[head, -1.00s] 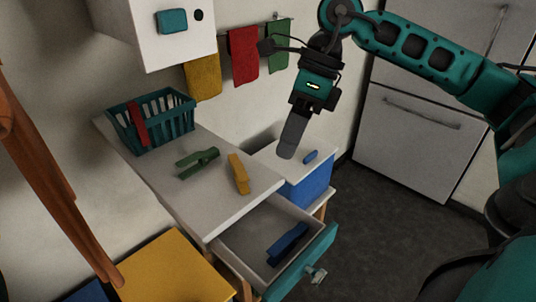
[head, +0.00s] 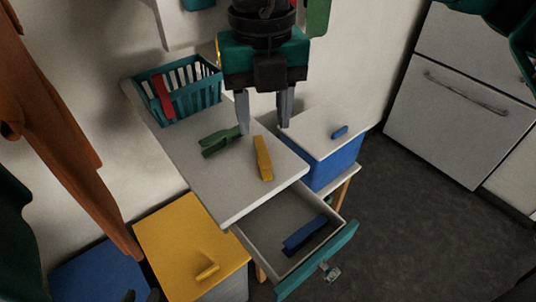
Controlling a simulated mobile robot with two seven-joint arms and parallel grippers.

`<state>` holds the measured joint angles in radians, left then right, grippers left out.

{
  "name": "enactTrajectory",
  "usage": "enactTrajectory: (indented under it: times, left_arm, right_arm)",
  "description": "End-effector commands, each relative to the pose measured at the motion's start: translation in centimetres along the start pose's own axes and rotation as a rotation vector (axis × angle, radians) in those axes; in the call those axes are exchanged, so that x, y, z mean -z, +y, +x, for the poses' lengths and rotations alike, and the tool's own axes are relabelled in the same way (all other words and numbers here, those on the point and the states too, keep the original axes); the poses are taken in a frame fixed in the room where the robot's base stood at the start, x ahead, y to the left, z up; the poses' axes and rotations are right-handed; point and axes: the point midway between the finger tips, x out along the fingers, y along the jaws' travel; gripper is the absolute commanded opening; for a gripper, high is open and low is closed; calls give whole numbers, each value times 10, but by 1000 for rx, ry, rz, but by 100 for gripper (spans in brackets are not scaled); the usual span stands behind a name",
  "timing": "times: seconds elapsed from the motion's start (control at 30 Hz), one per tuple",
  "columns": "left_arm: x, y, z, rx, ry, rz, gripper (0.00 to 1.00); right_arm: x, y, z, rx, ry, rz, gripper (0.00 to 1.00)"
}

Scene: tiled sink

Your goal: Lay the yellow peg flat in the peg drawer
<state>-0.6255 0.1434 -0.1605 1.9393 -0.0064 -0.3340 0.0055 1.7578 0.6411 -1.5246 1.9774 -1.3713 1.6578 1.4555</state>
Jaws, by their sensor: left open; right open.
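The yellow peg (head: 263,158) lies on the white cabinet top, near its right edge. The peg drawer (head: 245,232) is pulled out below that edge, with a teal front and a blue peg (head: 305,235) lying inside. My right gripper (head: 264,126) is open and empty, pointing down, its two fingers apart above and behind the yellow peg in the picture. I cannot tell its exact height. My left gripper (head: 143,296) barely shows as dark tips at the bottom edge; most of it is out of frame.
A green peg (head: 220,142) lies left of the yellow one. A teal basket (head: 205,92) with a red peg (head: 163,95) stands at the back. A blue box (head: 335,163) with a white lid is at right, a yellow-lidded box (head: 180,240) at front left. An orange-brown object (head: 60,120) hangs at left.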

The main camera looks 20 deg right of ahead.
Motion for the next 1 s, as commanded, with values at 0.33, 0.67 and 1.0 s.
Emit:
enactTrajectory:
  times: [0.33, 0.67, 1.0]
  left_arm:
    - [4, 1, -5, -2, -6, -1, 43]
    - [4, 2, -5, -3, -6, -1, 43]
    - [5, 2, -5, -4, -3, -1, 43]
  right_arm:
    - [-2, 2, 47, 0, 3, -1, 47]
    - [-2, 2, 58, -2, 1, -1, 47]
    - [-2, 2, 58, -2, 1, -1, 17]
